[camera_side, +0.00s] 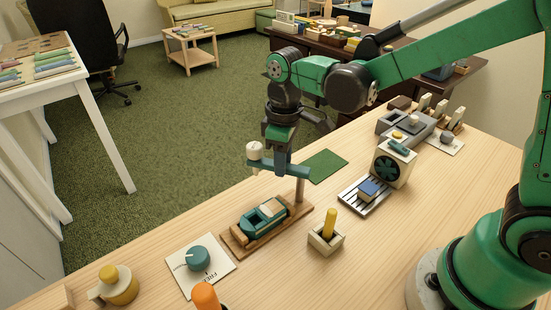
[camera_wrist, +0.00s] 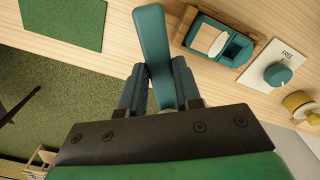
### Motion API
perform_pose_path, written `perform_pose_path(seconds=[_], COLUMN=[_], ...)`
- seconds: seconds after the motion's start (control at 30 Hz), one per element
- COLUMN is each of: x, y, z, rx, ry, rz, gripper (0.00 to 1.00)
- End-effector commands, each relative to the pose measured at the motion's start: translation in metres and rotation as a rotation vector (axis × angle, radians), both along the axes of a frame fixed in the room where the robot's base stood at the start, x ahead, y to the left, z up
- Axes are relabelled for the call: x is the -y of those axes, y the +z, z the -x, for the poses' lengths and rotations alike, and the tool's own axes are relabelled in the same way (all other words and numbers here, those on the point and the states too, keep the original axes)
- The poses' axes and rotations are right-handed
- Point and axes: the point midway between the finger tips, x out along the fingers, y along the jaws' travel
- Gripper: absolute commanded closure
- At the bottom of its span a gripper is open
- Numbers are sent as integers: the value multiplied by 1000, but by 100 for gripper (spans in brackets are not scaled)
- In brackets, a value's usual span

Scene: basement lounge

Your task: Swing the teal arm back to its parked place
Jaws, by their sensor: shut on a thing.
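The teal arm (camera_side: 296,171) is a flat bar on an upright post (camera_side: 300,188) at the back right of a wooden base (camera_side: 233,244). It reaches left from the post, out past the table's far edge in the side view. A white round piece (camera_side: 254,151) sits at its left end. My gripper (camera_side: 281,160) is shut on the bar from above. In the wrist view the bar (camera_wrist: 151,30) runs between both dark fingers of my gripper (camera_wrist: 160,88). A teal and cream block (camera_side: 263,215) sits on the base, not under the bar's outer end.
A card with a teal knob (camera_side: 198,259), a yellow mug-like piece (camera_side: 119,285) and an orange-topped piece (camera_side: 205,295) stand in front. A yellow peg in a cream holder (camera_side: 328,232) is near right. A green mat (camera_side: 324,165) lies behind the post. A fan unit (camera_side: 391,166) stands further right.

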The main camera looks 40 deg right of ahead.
Motion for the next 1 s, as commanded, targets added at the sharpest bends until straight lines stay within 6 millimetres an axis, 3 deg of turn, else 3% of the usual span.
perform_pose_path(seconds=[0.5,1.0], x=[14,19], y=[0,0], z=[-5,-5], rx=[1,1], ry=[-424,-570], rz=[1,1], gripper=[100,100])
